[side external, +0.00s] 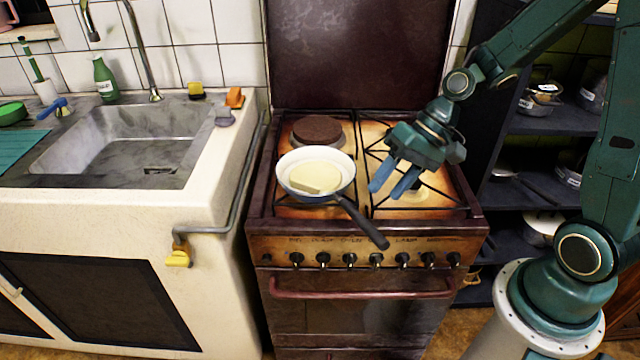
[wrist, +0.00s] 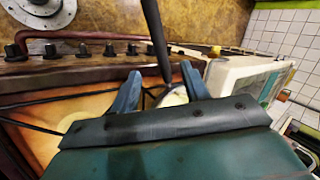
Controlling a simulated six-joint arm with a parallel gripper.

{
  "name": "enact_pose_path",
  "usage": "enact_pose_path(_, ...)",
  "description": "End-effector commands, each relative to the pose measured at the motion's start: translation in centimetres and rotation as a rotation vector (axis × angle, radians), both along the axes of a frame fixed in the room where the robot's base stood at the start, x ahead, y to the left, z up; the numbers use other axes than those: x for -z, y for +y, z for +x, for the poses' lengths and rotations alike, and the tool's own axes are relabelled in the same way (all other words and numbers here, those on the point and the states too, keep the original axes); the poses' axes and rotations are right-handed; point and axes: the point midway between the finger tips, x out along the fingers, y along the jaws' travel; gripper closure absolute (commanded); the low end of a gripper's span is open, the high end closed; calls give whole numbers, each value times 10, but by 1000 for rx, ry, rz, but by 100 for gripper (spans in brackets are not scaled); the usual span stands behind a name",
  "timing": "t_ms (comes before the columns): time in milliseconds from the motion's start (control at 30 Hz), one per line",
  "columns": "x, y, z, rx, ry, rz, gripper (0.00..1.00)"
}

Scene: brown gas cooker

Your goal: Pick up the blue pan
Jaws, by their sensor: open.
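The pan (side external: 316,174) sits on the front left burner of the brown cooker. Its inside is pale, its outer wall looks blue-grey, and a pale yellow, round-edged piece (side external: 316,178) lies in it. Its dark handle (side external: 362,221) points to the front right, past the cooker's front edge. My gripper (side external: 393,186) is open and empty, with blue fingers, above the right side of the hob, right of the pan and apart from it. In the wrist view the handle (wrist: 155,38) shows beyond and between my fingertips (wrist: 160,82), and part of the pan is hidden behind my gripper.
A brown disc (side external: 317,130) sits on the back left burner. Black grates cover the hob. Knobs (side external: 349,260) and an oven rail (side external: 360,291) line the front. A sink (side external: 120,140) stands left; dark shelves with pots (side external: 540,100) stand right.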

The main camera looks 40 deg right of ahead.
Motion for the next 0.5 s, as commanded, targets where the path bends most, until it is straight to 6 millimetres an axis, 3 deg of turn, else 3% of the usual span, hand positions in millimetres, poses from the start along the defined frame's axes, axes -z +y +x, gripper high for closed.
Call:
enact_pose_path(200,25,15,5,-2,5,1,54)
enact_pose_path(500,38,24,9,0,0,-1,54)
